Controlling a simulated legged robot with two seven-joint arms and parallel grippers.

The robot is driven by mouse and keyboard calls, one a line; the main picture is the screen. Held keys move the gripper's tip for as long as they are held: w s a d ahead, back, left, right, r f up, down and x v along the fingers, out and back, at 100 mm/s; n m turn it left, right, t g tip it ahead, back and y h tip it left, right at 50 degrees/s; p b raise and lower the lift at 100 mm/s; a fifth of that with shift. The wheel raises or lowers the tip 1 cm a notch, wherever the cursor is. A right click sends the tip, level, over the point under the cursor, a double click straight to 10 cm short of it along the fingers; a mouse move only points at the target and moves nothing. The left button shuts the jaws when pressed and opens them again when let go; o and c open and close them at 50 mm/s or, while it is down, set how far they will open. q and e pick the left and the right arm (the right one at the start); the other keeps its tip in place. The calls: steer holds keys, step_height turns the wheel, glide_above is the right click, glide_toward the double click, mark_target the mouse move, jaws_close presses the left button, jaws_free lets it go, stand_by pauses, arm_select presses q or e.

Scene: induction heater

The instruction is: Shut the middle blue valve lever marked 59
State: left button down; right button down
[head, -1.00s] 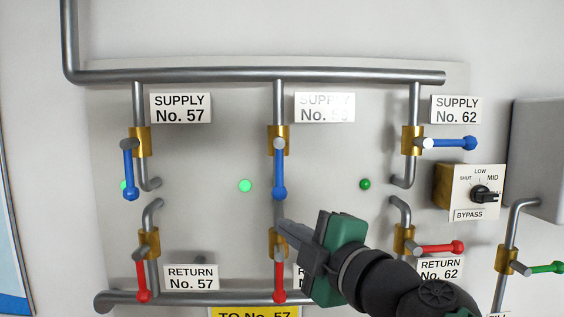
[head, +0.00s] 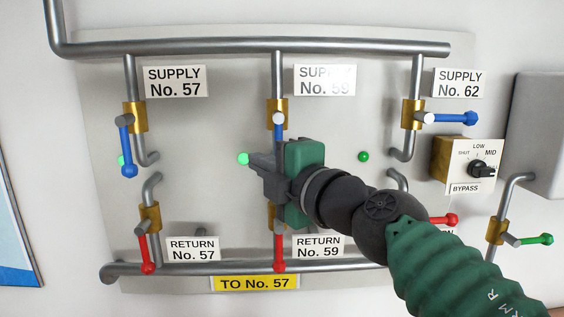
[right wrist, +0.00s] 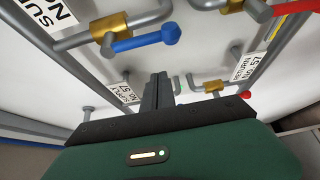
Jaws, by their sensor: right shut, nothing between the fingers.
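The middle blue lever (head: 278,126) is under the "SUPPLY No. 59" sign (head: 325,80), on a brass valve (head: 277,106). It points down along its pipe; its lower end is hidden behind my right gripper. My right gripper (head: 259,162) is shut and empty, its fingers pointing left across the lever's lower end. Whether they touch cannot be told. In the right wrist view the shut fingers (right wrist: 157,90) show below a blue lever (right wrist: 145,40) with a brass valve; the sign beside it is cut off. My left gripper is not in view.
Blue lever 57 (head: 127,150) points down at the left; blue lever 62 (head: 455,118) points right. Red levers (head: 145,252) sit along the bottom pipe. A bypass knob (head: 479,169) and a green lever (head: 535,240) are at the right. The panel between the left and middle pipes is mostly free.

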steer(key=w+d, duration=0.1)
steer(key=w+d+b, duration=0.1)
steer(key=w, duration=0.1)
steer(key=shift+w+d, duration=0.25)
steer(key=shift+d, duration=0.15)
steer(key=shift+a, duration=0.1)
